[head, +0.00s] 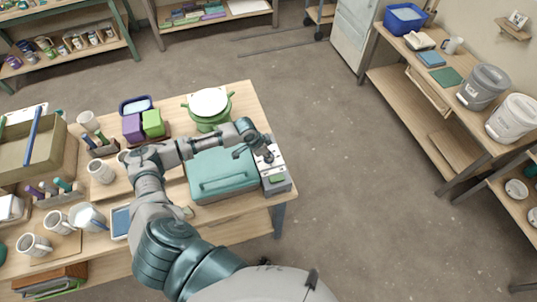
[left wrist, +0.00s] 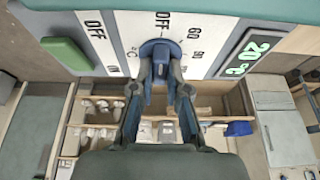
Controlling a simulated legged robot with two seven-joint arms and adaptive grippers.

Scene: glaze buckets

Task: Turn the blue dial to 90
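The blue dial (left wrist: 160,50) is on a white panel (left wrist: 200,62) in the left wrist view. Its grip bar stands roughly upright in that view, toward an OFF mark; 60 and 90 are printed to its right. A lit display (left wrist: 247,55) reads 20 °C. My left gripper (left wrist: 162,73) has a fingertip on each side of the grip bar, seemingly touching it. In the head view, my left gripper (head: 264,152) is over the control box (head: 277,186) beside a teal lidded box (head: 222,176); the dial is hidden there. My right gripper is in neither view.
A green rocker switch (left wrist: 66,55) is left of the dial, beside another OFF mark. Behind my arm stands a green pot (head: 209,119); purple and green blocks (head: 142,126) are left of it. Mugs crowd the table's left part. The floor right of the table is clear.

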